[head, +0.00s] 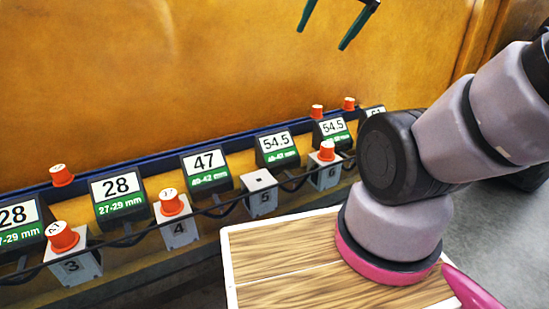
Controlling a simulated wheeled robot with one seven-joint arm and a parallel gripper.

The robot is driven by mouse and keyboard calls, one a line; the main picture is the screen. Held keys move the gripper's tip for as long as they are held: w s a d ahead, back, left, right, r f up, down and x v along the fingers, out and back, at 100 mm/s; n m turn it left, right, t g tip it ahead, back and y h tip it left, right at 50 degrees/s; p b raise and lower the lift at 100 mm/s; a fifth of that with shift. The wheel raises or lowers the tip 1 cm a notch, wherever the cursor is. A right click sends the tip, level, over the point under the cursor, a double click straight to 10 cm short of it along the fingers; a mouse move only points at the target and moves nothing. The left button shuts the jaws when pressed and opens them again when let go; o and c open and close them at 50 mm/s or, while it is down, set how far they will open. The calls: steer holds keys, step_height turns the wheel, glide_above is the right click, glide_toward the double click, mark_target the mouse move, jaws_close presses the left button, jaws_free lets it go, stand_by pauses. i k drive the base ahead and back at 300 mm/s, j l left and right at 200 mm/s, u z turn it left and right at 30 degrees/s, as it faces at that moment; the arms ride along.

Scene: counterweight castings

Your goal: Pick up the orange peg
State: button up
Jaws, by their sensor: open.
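Several orange pegs show in the head view. One orange peg (62,237) sits on the white block numbered 3, one (171,203) on block 4 and one (326,151) on block 6. Another orange peg (61,175) stands on the blue ledge at the left, and two more (317,111) (348,103) stand near the right end of it. I cannot tell which one the task means. My gripper (322,39) hangs at the top edge, above and apart from all the pegs. Its two dark green fingers are spread, with nothing between them.
Block 5 (262,197) has a bare top with a dark hole. Dark label boxes (118,195) line the blue ledge (150,161), and a black cable (215,211) runs along the blocks. A yellow wall (200,70) rises behind. My arm covers the right side.

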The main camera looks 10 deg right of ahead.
mark_target(317, 110)
steer(key=i+l+u, duration=0.15)
steer(key=l, duration=0.3)
steer(key=l+u, duration=0.2)
steer(key=l, duration=0.3)
steer(key=i+l+u, duration=0.15)
steer(key=l, duration=0.3)
